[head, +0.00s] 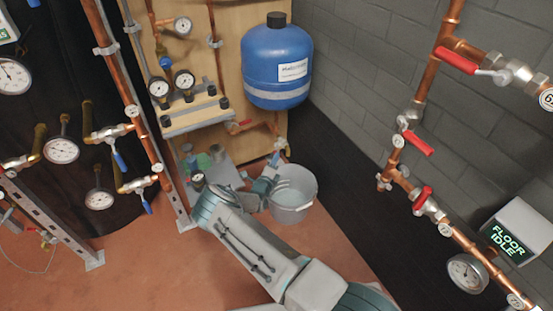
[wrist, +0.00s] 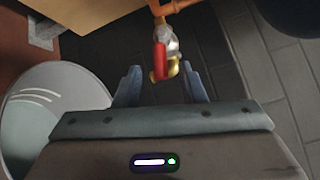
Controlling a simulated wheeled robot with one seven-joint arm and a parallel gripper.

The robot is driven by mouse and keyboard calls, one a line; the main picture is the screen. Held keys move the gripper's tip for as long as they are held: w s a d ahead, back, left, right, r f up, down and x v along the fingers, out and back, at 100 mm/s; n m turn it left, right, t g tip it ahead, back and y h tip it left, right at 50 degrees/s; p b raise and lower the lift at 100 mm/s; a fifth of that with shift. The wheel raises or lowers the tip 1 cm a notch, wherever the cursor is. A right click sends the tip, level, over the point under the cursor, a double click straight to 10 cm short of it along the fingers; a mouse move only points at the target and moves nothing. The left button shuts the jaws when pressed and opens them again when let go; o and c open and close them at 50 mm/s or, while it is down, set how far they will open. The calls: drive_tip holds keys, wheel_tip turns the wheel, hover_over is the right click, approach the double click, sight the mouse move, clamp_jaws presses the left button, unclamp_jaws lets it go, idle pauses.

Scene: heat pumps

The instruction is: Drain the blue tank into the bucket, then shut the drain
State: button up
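The blue tank (head: 277,62) hangs on the wooden panel in the head view. Below it a copper drain pipe ends in a small valve (wrist: 168,52) with a red lever (wrist: 161,58) and a brass outlet. My gripper (wrist: 163,85) is open, its two fingers on either side of the valve outlet in the wrist view. I cannot tell whether they touch it. The grey bucket (head: 292,208) stands on the floor under the drain, and its rim shows at the left of the wrist view (wrist: 18,80). No stream of water shows.
A wooden panel (head: 232,60) with gauges (head: 184,80) stands behind. Copper pipes with red-levered valves (head: 417,143) run along the grey block wall at right. A pipe frame with blue-levered valves (head: 119,160) stands at left. Reddish floor (head: 130,270) is clear at front left.

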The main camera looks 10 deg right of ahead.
drive_tip(key=shift+b+x, duration=0.35)
drive_tip(key=shift+x, duration=1.5)
clamp_jaws()
